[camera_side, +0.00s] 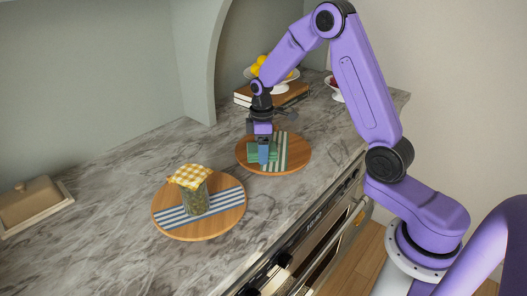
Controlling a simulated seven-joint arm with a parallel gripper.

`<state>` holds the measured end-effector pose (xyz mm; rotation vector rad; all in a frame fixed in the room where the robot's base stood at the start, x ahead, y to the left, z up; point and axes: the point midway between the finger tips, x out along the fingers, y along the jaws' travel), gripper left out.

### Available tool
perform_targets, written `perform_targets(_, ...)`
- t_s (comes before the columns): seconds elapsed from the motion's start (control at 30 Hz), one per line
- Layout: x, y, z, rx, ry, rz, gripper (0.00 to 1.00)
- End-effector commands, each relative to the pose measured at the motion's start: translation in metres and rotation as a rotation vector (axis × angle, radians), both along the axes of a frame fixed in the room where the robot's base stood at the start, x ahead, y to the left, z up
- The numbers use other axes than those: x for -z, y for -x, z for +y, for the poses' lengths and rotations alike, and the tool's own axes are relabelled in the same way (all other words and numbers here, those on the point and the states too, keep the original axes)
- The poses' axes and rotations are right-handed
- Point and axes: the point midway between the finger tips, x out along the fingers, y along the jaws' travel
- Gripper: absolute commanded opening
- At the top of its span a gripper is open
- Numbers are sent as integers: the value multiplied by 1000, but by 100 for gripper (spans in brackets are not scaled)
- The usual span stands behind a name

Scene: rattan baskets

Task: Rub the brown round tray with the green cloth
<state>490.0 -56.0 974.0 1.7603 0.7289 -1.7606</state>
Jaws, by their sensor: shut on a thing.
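A brown round tray (299,153) lies on the marble counter in the middle of the view. A striped green and white cloth (281,152) lies flat across it. A folded green cloth (257,153) sits on the tray's left part, beside and partly over the striped one. My gripper (263,157) points down at the green cloth, with its fingers shut on it. The fingertips hide part of the cloth, and I cannot tell how firmly it rests on the tray.
Nearer, a second round wooden tray (229,199) holds a blue-striped cloth and a jar (196,201) with a yellow checked cover. Behind my gripper are books (243,97) and a fruit stand (282,87). A butter dish (32,200) stands far left. The counter between is clear.

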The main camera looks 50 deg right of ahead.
Motion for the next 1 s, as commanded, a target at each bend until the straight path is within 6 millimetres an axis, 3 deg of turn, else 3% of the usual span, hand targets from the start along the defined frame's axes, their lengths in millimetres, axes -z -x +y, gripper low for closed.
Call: perform_targets(1.0,1,1,-94,2,0,1,39)
